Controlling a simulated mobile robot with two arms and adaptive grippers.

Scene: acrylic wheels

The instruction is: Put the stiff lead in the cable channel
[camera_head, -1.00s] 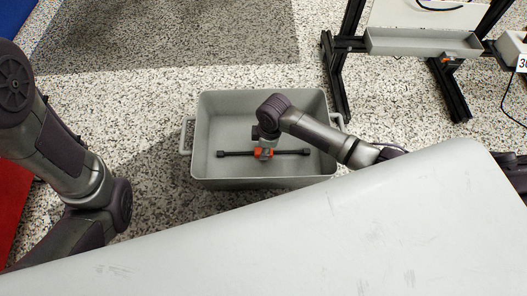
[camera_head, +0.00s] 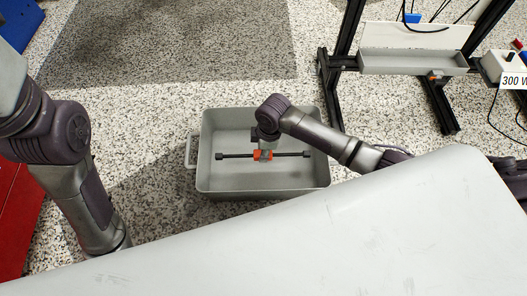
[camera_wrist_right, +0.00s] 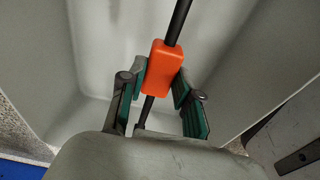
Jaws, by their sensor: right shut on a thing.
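The stiff lead (camera_head: 290,154) is a straight dark rod with thick black ends and an orange middle block. My right gripper (camera_head: 264,153) holds it level over the grey bin. In the right wrist view the green-padded fingers of this gripper (camera_wrist_right: 160,77) are shut on the orange block (camera_wrist_right: 164,65), one on each side. The grey cable channel (camera_head: 412,69) is a long open trough on the black-framed rack at the upper right. My left arm shows at the left, but its gripper is out of view.
The grey bin (camera_head: 204,160) stands on the speckled floor below my right gripper. A pale worktop (camera_head: 340,240) fills the foreground. A white box marked 300 W (camera_head: 501,66) sits right of the channel. Loose cables hang around the rack. Floor between bin and rack looks clear.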

